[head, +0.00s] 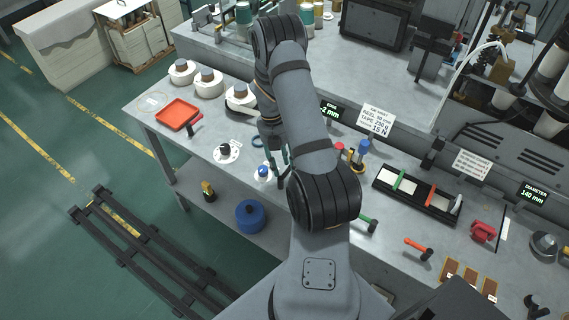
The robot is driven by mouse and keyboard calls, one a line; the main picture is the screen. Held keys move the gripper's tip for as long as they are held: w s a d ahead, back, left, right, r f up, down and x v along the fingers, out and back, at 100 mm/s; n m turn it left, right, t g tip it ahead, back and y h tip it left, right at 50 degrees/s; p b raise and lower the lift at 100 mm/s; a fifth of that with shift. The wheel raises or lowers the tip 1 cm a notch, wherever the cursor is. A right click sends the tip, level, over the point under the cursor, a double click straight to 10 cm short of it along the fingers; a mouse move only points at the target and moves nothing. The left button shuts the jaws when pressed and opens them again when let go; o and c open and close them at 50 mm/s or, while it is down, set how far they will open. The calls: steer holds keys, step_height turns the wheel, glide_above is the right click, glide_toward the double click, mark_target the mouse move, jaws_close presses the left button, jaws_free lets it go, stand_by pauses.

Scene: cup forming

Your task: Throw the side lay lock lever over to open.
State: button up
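My gripper (274,158) points down over the bench, left of my forearm and partly hidden by it. Its fingers are close to a white round base with a blue knob (264,171); I cannot tell whether they touch it. The finger gap is too small to judge. No lever is labelled legibly as the side lay lock. Handled parts in view are a red-handled one (195,127) by the red tray, a green-handled one (367,222) and an orange-handled one (418,246). A black knob on a white dial (228,150) stands left of my gripper.
A red tray (178,114) and several white reels (209,83) stand at the left and back. A black rack (416,195) with green and red dividers lies to the right. A blue drum (250,215) sits on the lower shelf.

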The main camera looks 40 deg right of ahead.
steer(key=shift+f, duration=0.1)
steer(key=shift+c, duration=1.2)
jaws_close()
